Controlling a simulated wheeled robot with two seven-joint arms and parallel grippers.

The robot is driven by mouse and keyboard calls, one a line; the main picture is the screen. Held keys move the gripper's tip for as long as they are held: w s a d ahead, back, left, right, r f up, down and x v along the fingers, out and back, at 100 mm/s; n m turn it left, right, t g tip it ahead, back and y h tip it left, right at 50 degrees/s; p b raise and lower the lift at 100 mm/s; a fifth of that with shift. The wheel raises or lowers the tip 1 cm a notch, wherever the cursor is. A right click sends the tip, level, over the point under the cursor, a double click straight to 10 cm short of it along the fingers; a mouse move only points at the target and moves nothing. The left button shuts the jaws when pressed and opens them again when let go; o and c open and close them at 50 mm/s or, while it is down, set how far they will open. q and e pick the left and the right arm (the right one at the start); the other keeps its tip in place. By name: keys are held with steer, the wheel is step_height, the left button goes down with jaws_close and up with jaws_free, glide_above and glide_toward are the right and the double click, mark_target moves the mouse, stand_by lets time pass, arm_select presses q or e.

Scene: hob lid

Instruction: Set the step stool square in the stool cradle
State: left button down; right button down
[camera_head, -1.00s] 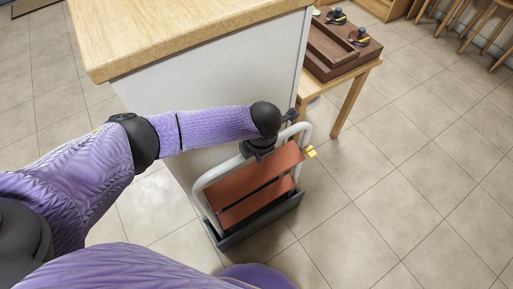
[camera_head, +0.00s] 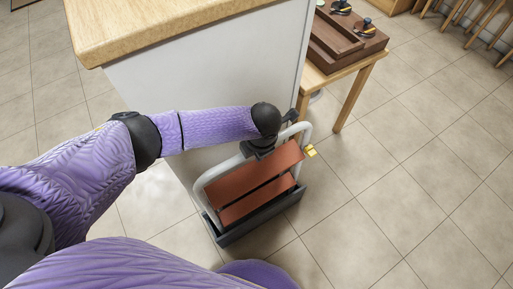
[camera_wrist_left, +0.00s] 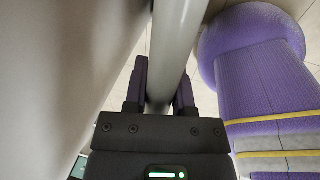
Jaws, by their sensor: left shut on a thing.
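The step stool (camera_head: 258,181) has reddish-brown boards and a pale tubular frame. In the head view it sits against the white cabinet side, with its lower end at the dark stool cradle (camera_head: 262,219). Whether it is fully seated and square in the cradle I cannot tell. My left gripper (camera_head: 262,148) is at the top of the stool's frame, shut on a pale tube. The left wrist view shows that tube (camera_wrist_left: 172,50) between the fingers (camera_wrist_left: 160,90). My right gripper is not in view.
The white cabinet (camera_head: 215,90) with its wooden worktop (camera_head: 170,25) stands directly behind the stool. A small wooden table (camera_head: 345,75) with a brown tray-like box stands at the upper right. Tiled floor (camera_head: 400,190) to the right is clear.

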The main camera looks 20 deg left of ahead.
arm_select(q)
steer(key=c, duration=0.5)
jaws_free()
steer(key=shift+r, duration=0.1)
steer(key=shift+o, duration=0.7)
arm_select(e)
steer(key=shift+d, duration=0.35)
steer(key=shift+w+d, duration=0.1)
